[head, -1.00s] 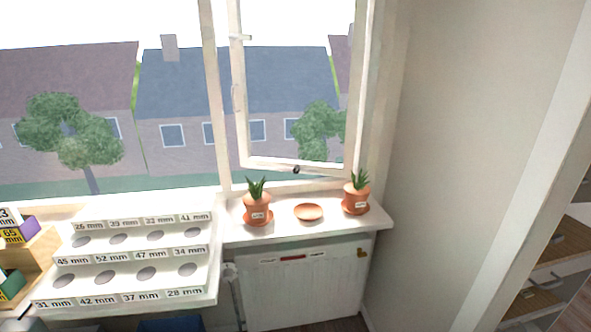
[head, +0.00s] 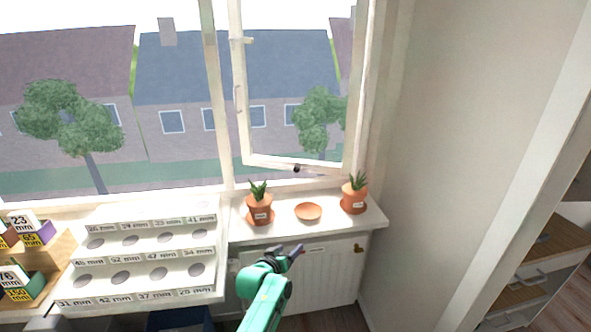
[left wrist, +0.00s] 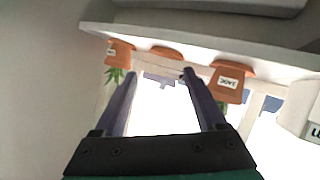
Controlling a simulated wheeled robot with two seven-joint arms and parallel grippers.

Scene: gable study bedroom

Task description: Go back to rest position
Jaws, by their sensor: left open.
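My left gripper (head: 295,251) is at the end of my green arm, in front of the white cabinet panel below the window sill. In the left wrist view, its two dark fingers (left wrist: 159,73) are apart with nothing between them. That view is turned over, with the sill at the top. The gripper is in front of the sill and apart from the pots. My right gripper is in neither view.
On the sill (head: 290,232) stand two potted plants, left (head: 259,209) and right (head: 354,195), with an empty saucer (head: 308,212) between them. A labelled stepped rack (head: 146,255) and small boxes (head: 37,232) are at left. A shelf unit (head: 530,268) is at right.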

